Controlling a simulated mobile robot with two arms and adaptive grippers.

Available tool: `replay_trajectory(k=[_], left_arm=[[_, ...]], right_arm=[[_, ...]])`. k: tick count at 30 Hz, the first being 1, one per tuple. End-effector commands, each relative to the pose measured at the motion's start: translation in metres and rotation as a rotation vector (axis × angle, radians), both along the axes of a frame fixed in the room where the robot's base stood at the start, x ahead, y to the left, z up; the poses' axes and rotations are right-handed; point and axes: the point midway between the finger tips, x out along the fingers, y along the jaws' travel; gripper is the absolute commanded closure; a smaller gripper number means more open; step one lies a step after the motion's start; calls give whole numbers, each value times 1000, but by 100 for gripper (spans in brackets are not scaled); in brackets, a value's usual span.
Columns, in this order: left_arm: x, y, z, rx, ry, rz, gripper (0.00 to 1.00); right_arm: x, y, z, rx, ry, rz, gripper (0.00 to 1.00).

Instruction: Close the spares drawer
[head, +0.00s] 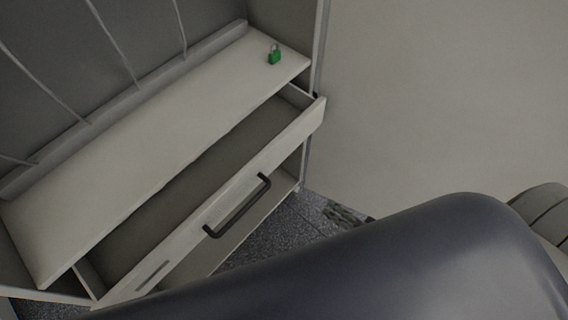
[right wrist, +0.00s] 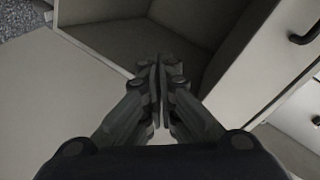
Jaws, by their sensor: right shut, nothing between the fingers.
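The spares drawer (head: 290,135) stands pulled out of the cabinet under a white shelf, and its inside looks empty where I can see it. Its front carries a dark bar handle (head: 238,206). In the right wrist view a pale front panel with a dark handle (right wrist: 305,27) is at the upper right. My right gripper (head: 343,213) is to the right of and lower than the drawer in the head view, mostly hidden behind my arm. In the right wrist view my right gripper (right wrist: 160,72) is shut and empty, apart from the handle. My left gripper is not in view.
A green padlock (head: 274,56) sits on the white shelf (head: 150,140) above the drawer. Thin cables hang at the back. Speckled grey floor (head: 275,232) shows beside the cabinet.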

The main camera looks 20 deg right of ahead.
Motion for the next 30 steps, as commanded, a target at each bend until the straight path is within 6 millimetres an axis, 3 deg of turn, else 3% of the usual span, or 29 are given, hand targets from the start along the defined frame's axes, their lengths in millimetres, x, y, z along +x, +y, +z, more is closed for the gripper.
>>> replay_trajectory(k=[1,3,6,9,17,30], left_arm=[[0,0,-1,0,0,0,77],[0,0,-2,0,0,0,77],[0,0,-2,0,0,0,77],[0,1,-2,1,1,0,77],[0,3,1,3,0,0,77],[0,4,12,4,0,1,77]], right_arm=[[0,11,33,128,-28,8,100],[-1,24,71,297,-51,10,100],[-5,35,111,478,-60,16,100],[-7,40,133,580,-61,19,100],[14,54,142,618,-65,19,100],[92,99,142,614,-65,19,100]])
